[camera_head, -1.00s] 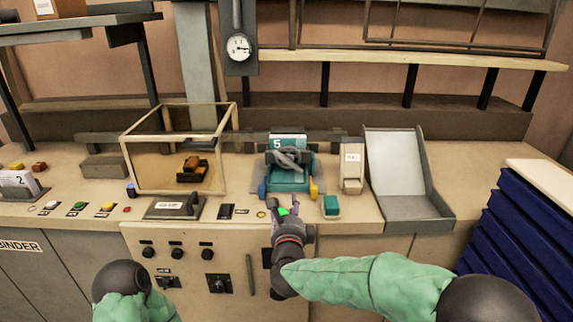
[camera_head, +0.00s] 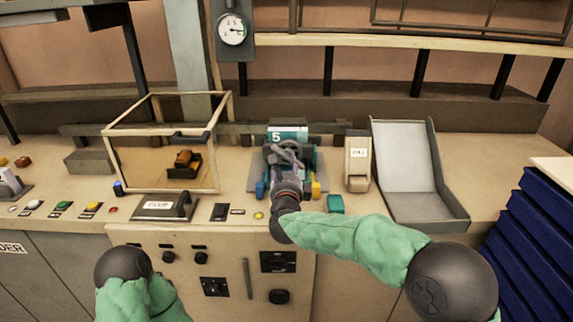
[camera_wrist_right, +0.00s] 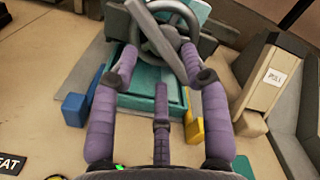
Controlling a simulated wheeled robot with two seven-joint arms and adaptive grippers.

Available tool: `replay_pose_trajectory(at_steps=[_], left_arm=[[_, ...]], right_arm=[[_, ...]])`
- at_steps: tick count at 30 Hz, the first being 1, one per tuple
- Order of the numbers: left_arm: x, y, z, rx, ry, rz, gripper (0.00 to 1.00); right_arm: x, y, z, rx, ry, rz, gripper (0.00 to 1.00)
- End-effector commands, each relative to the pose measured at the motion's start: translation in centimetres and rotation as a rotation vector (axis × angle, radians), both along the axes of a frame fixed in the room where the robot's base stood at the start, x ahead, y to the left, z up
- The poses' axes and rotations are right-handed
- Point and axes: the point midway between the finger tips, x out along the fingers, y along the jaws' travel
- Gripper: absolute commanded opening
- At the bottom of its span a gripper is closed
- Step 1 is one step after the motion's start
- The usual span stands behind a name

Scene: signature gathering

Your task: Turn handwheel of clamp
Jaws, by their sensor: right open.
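The clamp (camera_head: 302,172) is a teal device on the counter, with a card marked 5 behind it. Its grey handwheel (camera_head: 286,150) sits on top; in the right wrist view the handwheel (camera_wrist_right: 172,14) shows as a ring with a thick crossbar, cut off by the top edge. My right gripper (camera_head: 288,166) is at the front of the clamp. In the right wrist view my right gripper (camera_wrist_right: 160,58) is open, its purple fingers spread to either side of the wheel's near part. I cannot tell whether they touch it. My left gripper is out of view.
A clear-walled box (camera_head: 137,165) stands left of the clamp. A beige dispenser (camera_head: 357,165) and a grey sloped tray (camera_head: 407,165) stand to its right. A blue block (camera_wrist_right: 75,109) and a yellow piece (camera_wrist_right: 194,132) flank the clamp's front. Blue drawers (camera_head: 535,240) are at far right.

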Motion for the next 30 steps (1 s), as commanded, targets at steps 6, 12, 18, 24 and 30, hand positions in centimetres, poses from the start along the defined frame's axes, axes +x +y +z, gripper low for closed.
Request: replay_pose_trajectory(at_steps=[6, 12, 18, 24, 30], left_arm=[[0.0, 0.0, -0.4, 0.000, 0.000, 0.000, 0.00], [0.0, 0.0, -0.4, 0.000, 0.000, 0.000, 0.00], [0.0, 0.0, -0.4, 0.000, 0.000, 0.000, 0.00], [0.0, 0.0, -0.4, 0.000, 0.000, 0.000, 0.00], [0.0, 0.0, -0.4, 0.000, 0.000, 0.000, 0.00]], right_arm=[[2.4, 0.0, -0.1, 0.001, 0.000, -0.001, 0.46], [3.1, 0.0, 0.0, 0.000, 0.000, 0.000, 0.46], [3.1, 0.0, 0.0, 0.000, 0.000, 0.000, 0.46], [3.1, 0.0, 0.0, 0.000, 0.000, 0.000, 0.00], [3.1, 0.0, 0.0, -0.002, 0.000, 0.000, 0.00]])
